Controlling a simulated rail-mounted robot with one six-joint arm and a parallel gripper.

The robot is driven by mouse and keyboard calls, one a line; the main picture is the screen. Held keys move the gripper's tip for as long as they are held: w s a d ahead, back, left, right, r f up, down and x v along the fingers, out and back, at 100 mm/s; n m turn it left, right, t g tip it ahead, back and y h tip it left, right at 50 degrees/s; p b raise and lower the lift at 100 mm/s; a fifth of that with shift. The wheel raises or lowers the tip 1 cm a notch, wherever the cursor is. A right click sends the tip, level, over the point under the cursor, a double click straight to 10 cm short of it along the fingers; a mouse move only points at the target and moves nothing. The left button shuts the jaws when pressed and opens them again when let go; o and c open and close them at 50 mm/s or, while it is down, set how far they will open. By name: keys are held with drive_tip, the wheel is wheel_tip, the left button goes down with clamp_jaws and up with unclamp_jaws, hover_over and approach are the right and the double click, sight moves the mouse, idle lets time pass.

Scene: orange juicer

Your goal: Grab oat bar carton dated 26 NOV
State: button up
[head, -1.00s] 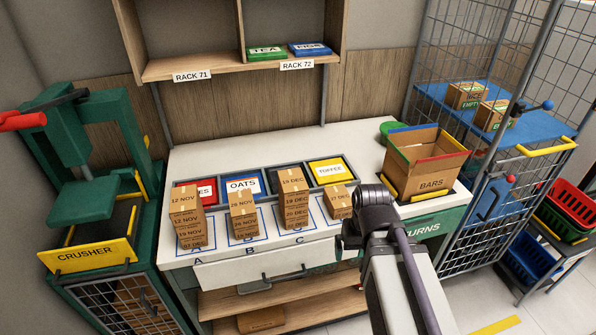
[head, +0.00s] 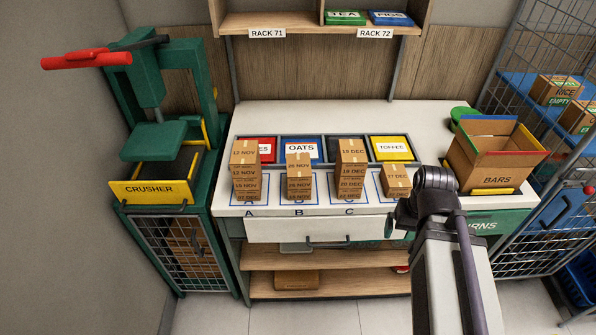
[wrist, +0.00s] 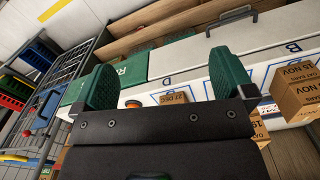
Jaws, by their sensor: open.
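The carton stack at spot B (head: 299,175) stands on the white bench in the head view. Its upper label seems to read 26 NOV, though the print is small. In the wrist view a carton at the right edge (wrist: 297,92) shows a NOV date and an oat bars label; its first digits are unclear. My gripper (wrist: 166,80) is open and empty in the wrist view, its two green fingers wide apart. A low carton marked 27 DEC (wrist: 176,97) shows beyond and between the fingers.
The BARS box (head: 487,165) stands right, the crusher (head: 155,190) left. Labelled bins (head: 300,148) lie behind the stacks.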

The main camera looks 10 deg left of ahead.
drive_tip(key=shift+a, duration=0.1)
idle(0.4)
drive_tip(key=n+t+p, duration=0.2)
drive_tip(key=n+p, duration=0.2)
approach(299, 165)
drive_tip(key=s, duration=0.1)
drive_tip(key=s+d+f, duration=0.1)
drive_tip(key=s, duration=0.1)
drive_tip(key=shift+d+f, duration=0.3)
drive_tip(key=shift+d, duration=0.05)
drive_tip(key=w+a, duration=0.1)
drive_tip(key=w+a+t, duration=0.1)
drive_tip(key=w, duration=0.1)
drive_tip(key=shift+r+m+y, duration=0.1)
drive_tip(key=shift+m+y, duration=0.2)
drive_tip(key=shift+d+r+m, duration=0.1)
drive_tip(key=shift+d+m, duration=0.05)
drive_tip(key=shift+m, duration=0.15)
drive_tip(key=shift+d+f, duration=0.15)
drive_tip(key=shift+f, duration=0.05)
drive_tip(key=b+x, duration=0.6)
drive_tip(key=shift+r, duration=0.2)
drive_tip(key=b+x, duration=0.4)
drive_tip(key=shift+s+f, duration=0.1)
drive_tip(key=shift+f, duration=0.35)
